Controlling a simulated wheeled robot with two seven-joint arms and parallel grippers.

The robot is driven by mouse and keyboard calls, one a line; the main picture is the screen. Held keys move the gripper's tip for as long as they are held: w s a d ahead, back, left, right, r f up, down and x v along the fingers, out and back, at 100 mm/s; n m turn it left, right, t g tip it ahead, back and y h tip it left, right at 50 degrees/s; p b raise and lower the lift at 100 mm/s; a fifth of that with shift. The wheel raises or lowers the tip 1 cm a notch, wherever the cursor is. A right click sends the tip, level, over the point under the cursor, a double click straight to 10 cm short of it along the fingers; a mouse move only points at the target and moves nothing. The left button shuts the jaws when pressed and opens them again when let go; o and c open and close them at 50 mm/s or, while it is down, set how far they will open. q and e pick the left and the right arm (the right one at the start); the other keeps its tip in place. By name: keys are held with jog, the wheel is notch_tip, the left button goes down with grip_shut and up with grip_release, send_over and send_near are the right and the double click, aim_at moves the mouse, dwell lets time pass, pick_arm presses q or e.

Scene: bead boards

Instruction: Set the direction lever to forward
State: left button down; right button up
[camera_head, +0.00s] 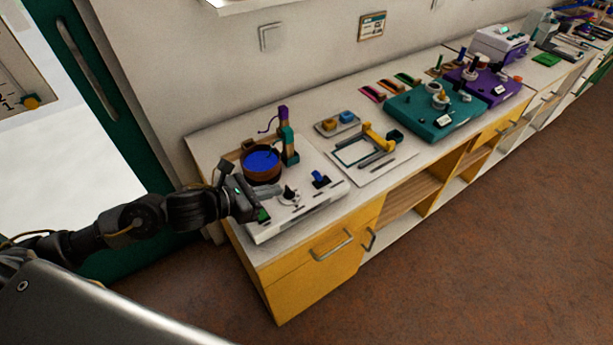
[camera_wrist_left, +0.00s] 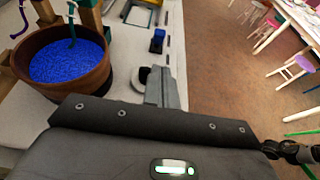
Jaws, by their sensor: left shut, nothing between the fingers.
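A white bead-spinner board (camera_head: 325,198) stands at the near left end of the counter. It carries a brown bowl of blue beads (camera_head: 262,165), a dark knob on a pale base (camera_head: 290,193) and a blue lever-like piece (camera_head: 320,178). I cannot tell for sure which control is the direction lever or read its setting. In the left wrist view the blue piece (camera_wrist_left: 157,41) lies beyond the fingers. My left gripper (camera_wrist_left: 167,88) is shut and empty over the board, right beside the round knob (camera_wrist_left: 143,76), partly hiding it. Contact is unclear.
A teal and purple post (camera_head: 287,145) rises behind the bowl. A tray with a yellow tool (camera_head: 378,138) lies right of the board, then a teal board (camera_head: 435,112) and a purple board (camera_head: 485,88). Yellow drawers (camera_head: 320,260) face the open floor.

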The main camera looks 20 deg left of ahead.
aim_at(316, 180)
pick_arm(q)
jog(key=p+x, duration=0.1)
jog(key=x, duration=0.4)
jog(key=shift+w+r+p, duration=0.1)
jog(key=shift+w+p, duration=0.05)
jog(key=shift+p, duration=0.25)
jog(key=p+x, duration=0.1)
jog(key=x, duration=0.3)
jog(key=shift+a, duration=0.15)
jog(key=shift+w+d+f, duration=0.4)
pick_arm(e)
jog(key=shift+s+d+r, duration=0.1)
jog(key=shift+s+r, duration=0.3)
jog(key=shift+r, duration=0.35)
jog(key=shift+s+d+r, duration=0.1)
jog(key=shift+s+r, duration=0.25)
jog(key=shift+r, duration=0.35)
jog(key=shift+w, duration=0.3)
pick_arm(q)
jog(key=shift+r, duration=0.1)
pick_arm(e)
jog(key=shift+r, duration=0.1)
